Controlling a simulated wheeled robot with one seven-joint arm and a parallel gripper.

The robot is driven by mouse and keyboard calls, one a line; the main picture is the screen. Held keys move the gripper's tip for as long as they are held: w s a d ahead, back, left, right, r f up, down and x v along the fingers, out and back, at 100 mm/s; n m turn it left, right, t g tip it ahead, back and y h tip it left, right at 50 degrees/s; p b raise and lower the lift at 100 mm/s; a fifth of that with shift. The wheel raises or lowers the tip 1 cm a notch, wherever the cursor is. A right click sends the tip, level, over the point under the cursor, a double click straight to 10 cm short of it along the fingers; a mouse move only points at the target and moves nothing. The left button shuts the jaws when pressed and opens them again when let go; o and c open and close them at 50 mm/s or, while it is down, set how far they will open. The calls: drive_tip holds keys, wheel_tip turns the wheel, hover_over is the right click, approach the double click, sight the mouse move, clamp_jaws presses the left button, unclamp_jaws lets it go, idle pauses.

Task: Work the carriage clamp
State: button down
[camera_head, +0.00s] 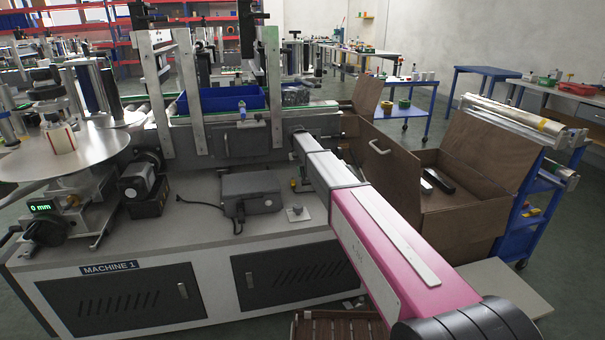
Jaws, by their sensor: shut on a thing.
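My pink and grey arm reaches from the lower right toward the far side of the labelling machine (105,268). It narrows to a grey end near the machine's upright bars. I cannot make out my gripper or its fingers there, so what it holds is hidden. I cannot pick out the carriage clamp for certain. A dark round knob (46,231) sits at the left by a green "0 mm" display (41,207). A small metal plate with a stud (296,214) lies on the machine top, left of my arm.
A large round disc (95,152) stands at the left. A grey box with a cable (251,191) is on the machine top. A blue bin (222,100) stands behind. An open brown box (455,212) and a blue trolley (548,200) are close to my arm's right.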

drive_tip(key=c, duration=1)
unclamp_jaws()
drive_tip(key=shift+c, duration=0.2)
